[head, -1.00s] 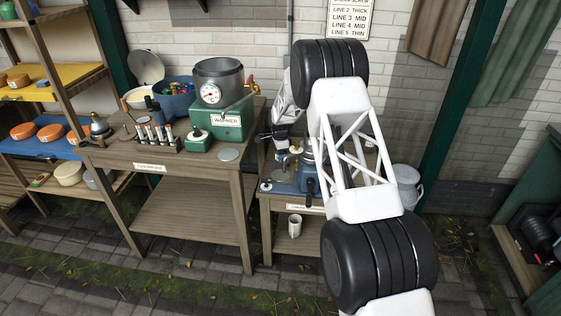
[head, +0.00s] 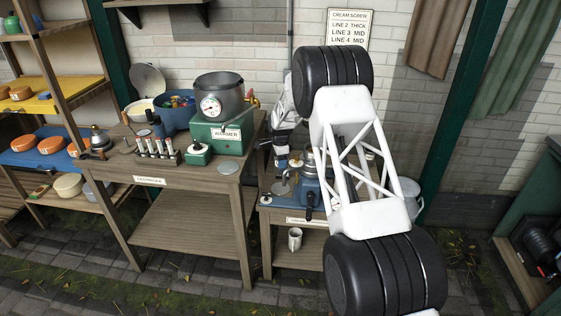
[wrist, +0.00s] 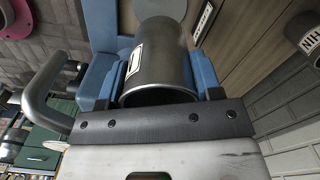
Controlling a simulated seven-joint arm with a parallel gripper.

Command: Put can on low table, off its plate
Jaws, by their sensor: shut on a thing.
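The can (wrist: 157,62) is a dark grey metal cylinder with a white label. In the wrist view it lies between the blue fingers of my gripper (wrist: 158,78), which is shut on it. In the head view my arm covers much of this table. I cannot make out the can there, or tell whether it touches anything below.
The taller bench (head: 165,182) at left holds the green warmer (head: 222,135) with a pot, and a row of small cylinders. A white mug (head: 295,239) stands on the low table's lower shelf. A grey bucket (head: 410,195) is at right. The paved floor in front is clear.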

